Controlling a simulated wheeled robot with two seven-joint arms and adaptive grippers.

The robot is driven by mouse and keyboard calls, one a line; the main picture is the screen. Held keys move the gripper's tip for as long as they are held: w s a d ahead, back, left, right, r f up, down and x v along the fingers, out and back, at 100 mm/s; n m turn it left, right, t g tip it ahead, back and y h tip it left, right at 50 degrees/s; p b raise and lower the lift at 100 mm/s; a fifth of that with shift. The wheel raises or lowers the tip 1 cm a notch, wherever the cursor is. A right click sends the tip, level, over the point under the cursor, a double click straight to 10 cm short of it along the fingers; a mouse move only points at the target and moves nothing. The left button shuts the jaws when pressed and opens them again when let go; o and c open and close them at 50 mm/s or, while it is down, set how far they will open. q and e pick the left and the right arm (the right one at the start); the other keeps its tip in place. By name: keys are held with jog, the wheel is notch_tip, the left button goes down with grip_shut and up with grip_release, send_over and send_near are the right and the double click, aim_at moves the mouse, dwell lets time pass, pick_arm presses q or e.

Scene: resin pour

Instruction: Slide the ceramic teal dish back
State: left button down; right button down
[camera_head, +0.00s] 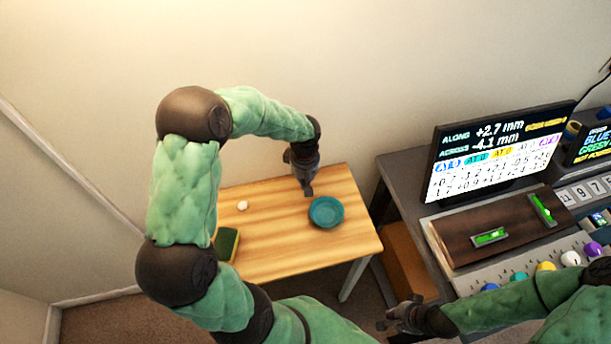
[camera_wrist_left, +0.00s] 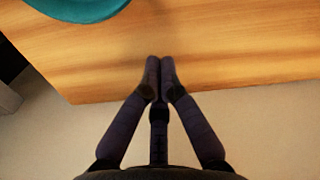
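The teal dish (camera_head: 326,211) sits upright on the small wooden table (camera_head: 280,253), toward its right side. Part of the dish (camera_wrist_left: 80,8) also shows at the top left of the left wrist view. My left gripper (camera_head: 308,191) points down just behind and to the left of the dish, apart from it. In the left wrist view its fingertips (camera_wrist_left: 159,62) are together with nothing between them. My right gripper (camera_head: 390,318) is away from the table, at the lower middle of the head view. Its finger state is too small to tell.
A small white object (camera_head: 242,205) and a green and yellow sponge (camera_head: 227,244) lie on the table's left side. A grey bench (camera_head: 404,192) with a monitor (camera_head: 495,150) and a brown board (camera_head: 500,228) stands to the right. The wall is close behind the table.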

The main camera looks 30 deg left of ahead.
aim_at(318, 203)
pick_arm(q)
jog(key=shift+s+d+f+b, duration=0.25)
jog(key=shift+d+f, duration=0.1)
jog(key=shift+d, duration=0.3)
jog(key=shift+s+d+f+b, duration=0.2)
jog(key=shift+d+f, duration=0.1)
jog(key=shift+d, duration=0.3)
jog(key=shift+s+d, duration=0.3)
jog(key=shift+d, duration=0.3)
jog(key=shift+s+d+b, duration=0.2)
jog(key=shift+s+d, duration=0.1)
jog(key=shift+d, duration=0.45)
jog(key=shift+s+d+b, duration=0.15)
jog(key=shift+s+d, duration=0.15)
jog(key=shift+d, duration=0.4)
jog(key=shift+a, duration=0.1)
